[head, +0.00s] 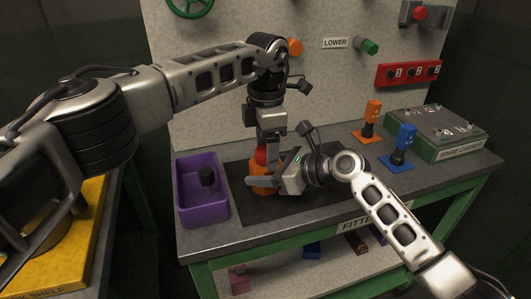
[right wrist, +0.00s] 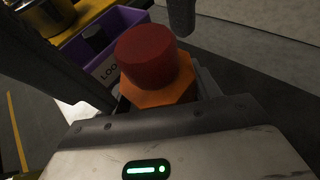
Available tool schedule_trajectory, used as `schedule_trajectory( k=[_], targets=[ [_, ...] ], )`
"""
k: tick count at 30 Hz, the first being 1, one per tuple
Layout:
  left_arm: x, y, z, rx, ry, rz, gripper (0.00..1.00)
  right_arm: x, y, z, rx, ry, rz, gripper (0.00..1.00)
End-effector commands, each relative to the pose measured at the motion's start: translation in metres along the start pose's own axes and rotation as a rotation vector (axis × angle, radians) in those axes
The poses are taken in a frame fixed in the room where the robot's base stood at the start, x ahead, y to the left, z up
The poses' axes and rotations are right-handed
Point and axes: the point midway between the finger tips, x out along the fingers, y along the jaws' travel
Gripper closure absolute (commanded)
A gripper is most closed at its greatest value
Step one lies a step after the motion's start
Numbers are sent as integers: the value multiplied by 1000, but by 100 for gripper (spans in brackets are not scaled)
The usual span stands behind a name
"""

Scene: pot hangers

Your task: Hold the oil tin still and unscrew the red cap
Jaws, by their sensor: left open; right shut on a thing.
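The orange oil tin (head: 259,188) stands on the dark mat (head: 318,198) on the bench. Its round red cap (head: 261,156) is on top. My right gripper (head: 262,182) comes in from the right, low, and is shut on the tin's body. The right wrist view shows the red cap (right wrist: 147,55) above the tin's orange top (right wrist: 160,93), close ahead of the palm. My left gripper (head: 268,150) points down at the cap from above and is open. Its fingers partly hide the cap; I cannot tell whether they touch it.
A purple bin (head: 202,212) with a dark round piece in it stands left of the mat. Orange (head: 371,118) and blue (head: 402,145) handled pieces and a green-sided box (head: 437,133) are at the right. The mat's right part is clear.

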Motion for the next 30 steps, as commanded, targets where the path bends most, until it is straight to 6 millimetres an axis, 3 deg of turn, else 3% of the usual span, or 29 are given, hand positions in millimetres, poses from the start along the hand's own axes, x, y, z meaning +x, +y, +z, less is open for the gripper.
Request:
schedule_trajectory(
  k=[24, 30],
  targets=[
    [0, 2, -2, 1500, 3, 3, 33, 0, 0, 0, 0, 0, 0, 80],
    [0, 2, -1, 1703, 3, 2, 33, 0, 0, 0, 0, 0, 0, 80]
  ],
)
